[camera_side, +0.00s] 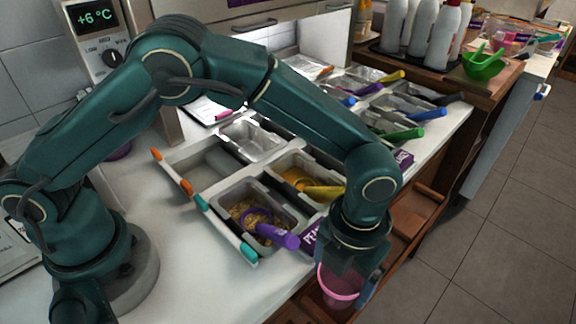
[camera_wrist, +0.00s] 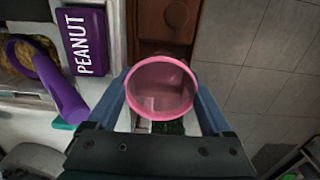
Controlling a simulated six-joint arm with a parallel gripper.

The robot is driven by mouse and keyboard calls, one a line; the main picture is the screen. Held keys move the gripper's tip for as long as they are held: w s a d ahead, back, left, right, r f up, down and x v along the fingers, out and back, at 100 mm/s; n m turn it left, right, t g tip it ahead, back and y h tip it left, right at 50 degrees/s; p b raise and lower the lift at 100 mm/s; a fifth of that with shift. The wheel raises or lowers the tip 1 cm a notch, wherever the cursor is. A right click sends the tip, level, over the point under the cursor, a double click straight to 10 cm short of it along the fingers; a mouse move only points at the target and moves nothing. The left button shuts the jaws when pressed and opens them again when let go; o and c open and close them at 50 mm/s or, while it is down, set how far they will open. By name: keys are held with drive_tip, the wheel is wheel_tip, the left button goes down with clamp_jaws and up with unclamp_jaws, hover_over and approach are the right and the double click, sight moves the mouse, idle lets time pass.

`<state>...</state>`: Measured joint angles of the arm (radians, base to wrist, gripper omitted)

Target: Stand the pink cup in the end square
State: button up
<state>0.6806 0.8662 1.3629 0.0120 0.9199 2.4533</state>
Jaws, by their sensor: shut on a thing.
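The pink cup (camera_side: 341,284) is see-through with a bright pink rim. My gripper (camera_side: 345,288) is shut on it, one finger on each side, and holds it upright off the front edge of the counter. In the wrist view the cup (camera_wrist: 162,89) is seen from above, mouth open, between the blue fingers of my gripper (camera_wrist: 161,98). It looks empty; a white and dark green patch shows below it. A wooden ledge (camera_side: 418,211) with divided squares runs along the counter front. I cannot tell which is the end square; cup and gripper may hide it.
Topping trays with a purple scoop (camera_side: 277,235) and a yellow scoop (camera_side: 322,192) fill the counter beside my gripper. A purple PEANUT label (camera_wrist: 85,42) is close by on the left. White bottles (camera_side: 441,38) and a green bowl (camera_side: 484,66) stand at the back right.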

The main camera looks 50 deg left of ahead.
idle(0.3)
drive_tip(key=o, duration=1.1)
drive_tip(key=shift+r, duration=0.15)
drive_tip(key=shift+r, duration=3.9)
